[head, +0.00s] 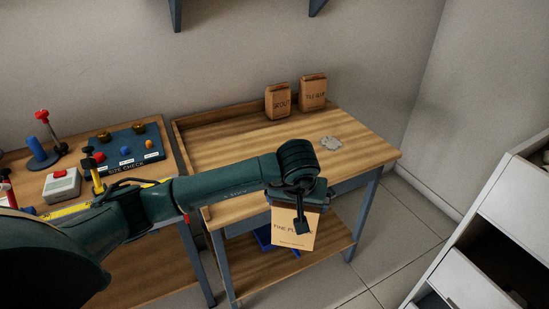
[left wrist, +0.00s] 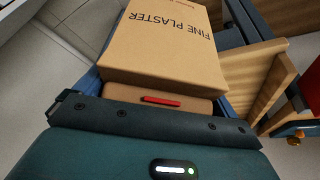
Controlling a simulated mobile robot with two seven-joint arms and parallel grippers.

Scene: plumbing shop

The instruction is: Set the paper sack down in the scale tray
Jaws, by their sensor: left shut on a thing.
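The paper sack (head: 294,229) is a tan bag lettered as plaster. My left gripper (head: 303,205) is shut on it and holds it in front of the wooden table's near edge. In the left wrist view the sack (left wrist: 165,45) fills the upper middle, with its label "FINE PLASTER" upside down. The gripper's fingertips are hidden there behind the sack. I cannot make out a scale tray in either view. My right gripper is not in view.
The wooden table (head: 220,150) carries two brown sacks, GROUT (head: 278,101) and TILE GLUE (head: 313,93), at the back, and a grey patch (head: 330,143). Its middle is clear. A blue object (head: 263,238) is partly hidden on the lower shelf. White drawers (head: 510,215) stand at right.

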